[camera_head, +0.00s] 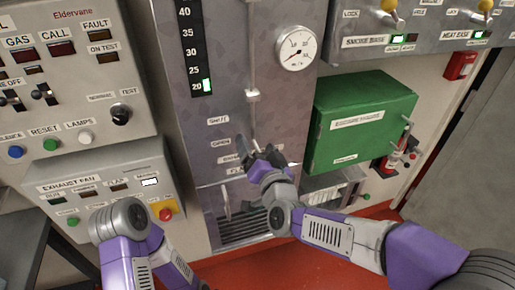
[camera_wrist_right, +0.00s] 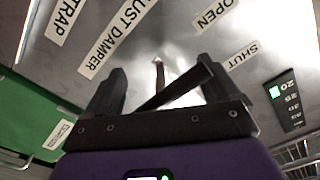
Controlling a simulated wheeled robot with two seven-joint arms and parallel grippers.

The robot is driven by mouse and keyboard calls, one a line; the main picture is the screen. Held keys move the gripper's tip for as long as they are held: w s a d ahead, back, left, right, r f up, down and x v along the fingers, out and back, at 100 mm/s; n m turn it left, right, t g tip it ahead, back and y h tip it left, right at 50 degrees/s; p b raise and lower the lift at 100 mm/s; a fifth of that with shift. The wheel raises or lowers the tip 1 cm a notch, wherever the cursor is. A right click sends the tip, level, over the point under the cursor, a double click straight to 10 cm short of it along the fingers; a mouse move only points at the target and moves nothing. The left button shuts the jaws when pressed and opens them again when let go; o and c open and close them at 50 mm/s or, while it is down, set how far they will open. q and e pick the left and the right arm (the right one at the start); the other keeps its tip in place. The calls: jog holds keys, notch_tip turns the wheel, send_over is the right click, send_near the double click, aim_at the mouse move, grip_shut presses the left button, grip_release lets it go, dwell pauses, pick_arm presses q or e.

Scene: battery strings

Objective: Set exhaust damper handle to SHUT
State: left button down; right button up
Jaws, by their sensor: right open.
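The exhaust damper handle shows in the right wrist view as a dark slanted bar (camera_wrist_right: 178,88) in front of a bright metal panel. My right gripper (camera_wrist_right: 165,85) is open, with its fingers on either side of the bar; I cannot tell whether they touch it. Labels SHUT (camera_wrist_right: 243,55), OPEN (camera_wrist_right: 213,14) and one ending in DAMPER (camera_wrist_right: 118,38) are on the panel. In the head view my right gripper (camera_head: 258,155) is close to the grey panel, right of the SHUT label (camera_head: 218,120) and OPEN label (camera_head: 221,143), and hides much of the handle. My left gripper is out of view.
A green box (camera_head: 360,120) stands out from the wall right of my right gripper. A round gauge (camera_head: 297,48) and a vertical rod (camera_head: 252,50) are above it. A small lever (camera_head: 226,203) and a vent grille (camera_head: 243,228) are below. Switch panels are at the left.

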jog(key=shift+c, duration=0.3)
jog(key=c, duration=1.3)
notch_tip(320, 180, up, 8)
jog(key=p, duration=0.5)
jog(key=shift+c, duration=0.2)
jog(key=o, duration=1.4)
jog(key=shift+w, duration=0.1)
